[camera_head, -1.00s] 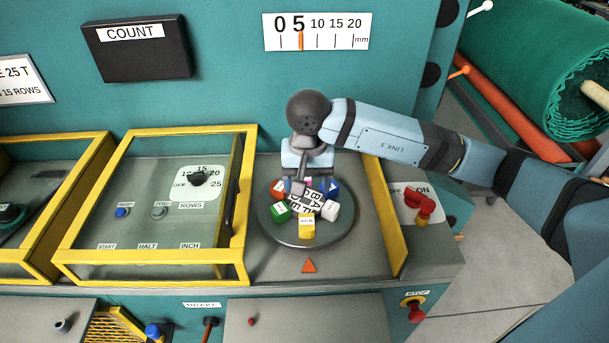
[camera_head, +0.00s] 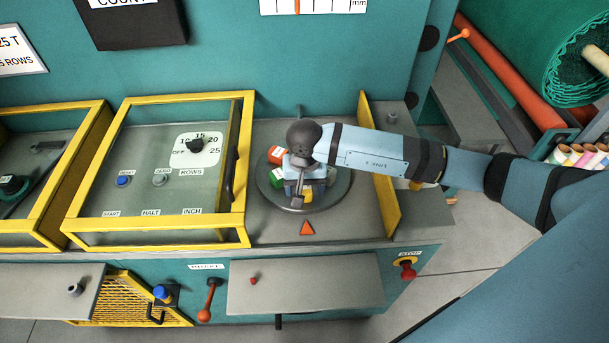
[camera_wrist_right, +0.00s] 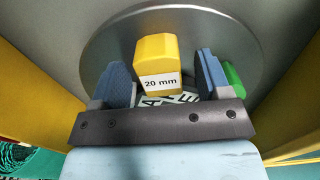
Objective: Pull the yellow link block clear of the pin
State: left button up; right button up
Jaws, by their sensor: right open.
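The yellow link block (camera_wrist_right: 157,58) carries a white "20 mm" label and stands on the round grey disc (camera_wrist_right: 100,50). In the head view only a small yellow patch (camera_head: 308,195) shows beneath my right gripper (camera_head: 304,196). In the right wrist view the right gripper (camera_wrist_right: 165,78) is open, with one blue-grey finger on each side of the yellow block. A gap shows beside the block, so the fingers do not appear closed on it. I cannot make out the pin. My left gripper is in neither view.
Red (camera_head: 275,154) and green (camera_head: 278,177) blocks are close by on the disc; the green one (camera_wrist_right: 234,76) lies just outside one finger. Yellow-framed clear guard (camera_head: 244,170) stands left of the disc, a yellow upright panel (camera_head: 391,215) right of it.

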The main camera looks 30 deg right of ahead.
jog(key=shift+f, duration=0.1)
jog(key=c, duration=1.2)
jog(key=shift+r, duration=0.9)
jog(key=shift+r+p, duration=0.7)
jog(key=shift+r, duration=1.15)
jog(key=shift+r+p, duration=0.45)
jog(key=shift+r, duration=1.55)
